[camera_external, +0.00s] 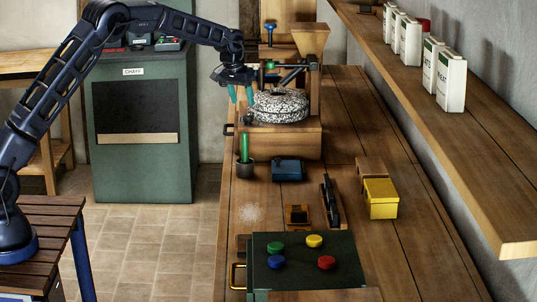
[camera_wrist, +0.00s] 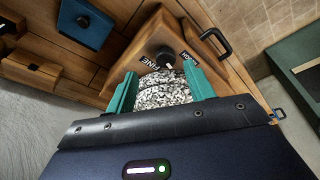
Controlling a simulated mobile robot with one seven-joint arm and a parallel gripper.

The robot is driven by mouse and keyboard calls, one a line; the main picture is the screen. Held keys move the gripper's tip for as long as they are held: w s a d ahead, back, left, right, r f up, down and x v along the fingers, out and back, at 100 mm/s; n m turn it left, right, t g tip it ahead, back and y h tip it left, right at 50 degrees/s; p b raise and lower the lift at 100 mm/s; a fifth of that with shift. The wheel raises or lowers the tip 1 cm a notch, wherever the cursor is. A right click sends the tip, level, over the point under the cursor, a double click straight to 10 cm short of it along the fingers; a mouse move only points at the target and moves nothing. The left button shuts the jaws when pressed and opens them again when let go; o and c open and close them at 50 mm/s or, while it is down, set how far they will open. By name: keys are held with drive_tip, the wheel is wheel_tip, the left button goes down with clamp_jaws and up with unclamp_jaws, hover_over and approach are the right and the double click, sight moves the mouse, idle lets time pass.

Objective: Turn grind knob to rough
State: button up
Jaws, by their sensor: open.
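The grind knob (camera_wrist: 165,58) is black and round, mounted on the mill's wooden box (camera_wrist: 130,62). A small pale mark shows at its edge; its exact setting is hard to read. The label FINE (camera_wrist: 150,59) is to its left and the label ROUGH (camera_wrist: 190,57) to its right. My gripper (camera_wrist: 160,72) is open, its teal fingers apart on either side of the knob in the wrist view, with no visible contact. In the external view my gripper (camera_external: 241,95) hangs at the left of the speckled millstone (camera_external: 281,104), above the box's left edge.
A green panel with coloured buttons (camera_external: 305,283) is nearest. A dark handle (camera_wrist: 215,42) is beside the knob.

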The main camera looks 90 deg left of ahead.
sight(247, 116)
wheel_tip(247, 116, up, 3)
drive_tip(key=s+m+t, duration=0.2)
drive_tip(key=m, duration=0.3)
drive_tip(key=x, duration=0.7)
drive_tip(key=a+x, duration=0.1)
drive_tip(key=x, duration=0.2)
drive_tip(key=shift+s+a+f, duration=0.1)
drive_tip(key=shift+f, duration=0.1)
drive_tip(key=c, duration=1)
drive_tip(key=shift+o, duration=0.2)
drive_tip(key=shift+n+g+y, duration=0.4)
drive_tip(key=shift+n, duration=0.4)
